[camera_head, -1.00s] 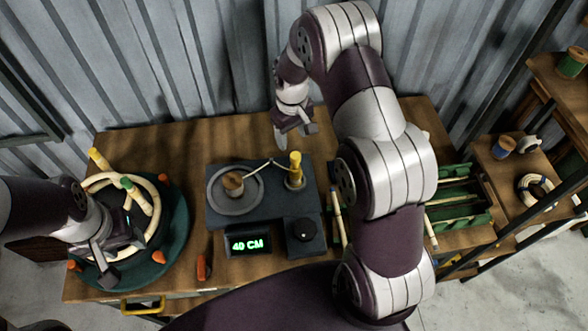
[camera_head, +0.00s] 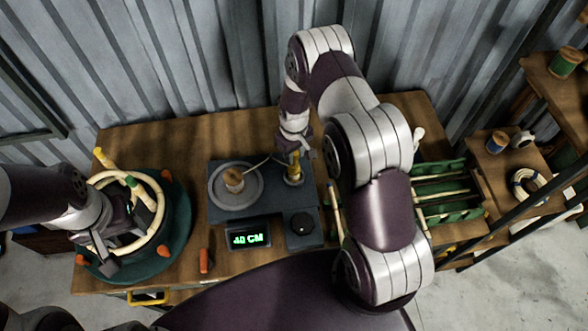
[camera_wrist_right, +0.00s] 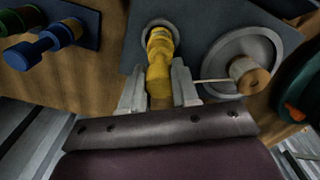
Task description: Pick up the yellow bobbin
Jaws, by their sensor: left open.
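The yellow bobbin (camera_head: 293,172) stands upright in a round socket on the dark winding machine (camera_head: 265,205). In the right wrist view the yellow bobbin (camera_wrist_right: 159,55) lies between the two fingers of my right gripper (camera_wrist_right: 159,85). In the head view my right gripper (camera_head: 295,152) is at the bobbin's upper part. The fingers are close to its sides, but I cannot tell whether they press on it. My left gripper (camera_head: 100,255) is open by the rattan ring on the green round stand (camera_head: 178,225).
The machine's round plate holds a wooden spool (camera_head: 233,180), with a strand running towards the bobbin. A display (camera_head: 248,236) reads 40 CM. A green rack (camera_head: 440,190) stands at the right. In the right wrist view a blue bobbin (camera_wrist_right: 30,50) lies at the left.

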